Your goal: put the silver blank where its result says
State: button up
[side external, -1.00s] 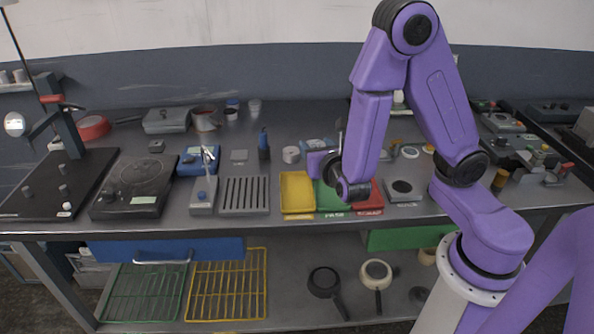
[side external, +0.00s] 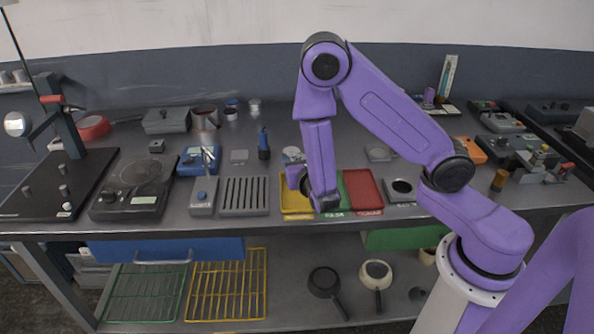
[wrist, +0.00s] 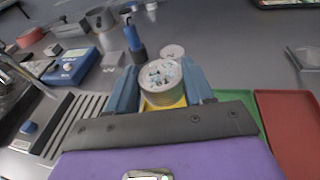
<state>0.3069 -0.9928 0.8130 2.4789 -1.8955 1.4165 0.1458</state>
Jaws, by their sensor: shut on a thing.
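My gripper (wrist: 160,86) is shut on a round silver-grey piece (wrist: 160,72) with a mottled, speckled top, seen between the blue fingers in the wrist view. I take it for the silver blank. A yellow tray (wrist: 166,103) shows just below it. In the side view my gripper hangs over the yellow tray (side external: 287,203), and its fingers and the piece are hidden there. The green tray (side external: 348,192) is right of it, partly covered by my arm. The red tray (side external: 364,188) is farther right and looks empty. The tray labels are too small to read.
A slotted grey rack (side external: 244,196) stands left of the yellow tray. A blue device (side external: 198,161) and an upright blue-handled tool (side external: 263,145) stand behind. A pale round disc (wrist: 171,51) lies beyond the held piece.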

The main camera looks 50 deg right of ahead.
jog(key=shift+w+f, duration=0.2)
jog(key=shift+f, duration=1.55)
jog(key=shift+f, duration=0.6)
jog(key=o, duration=1.2)
jog(key=shift+o, duration=0.2)
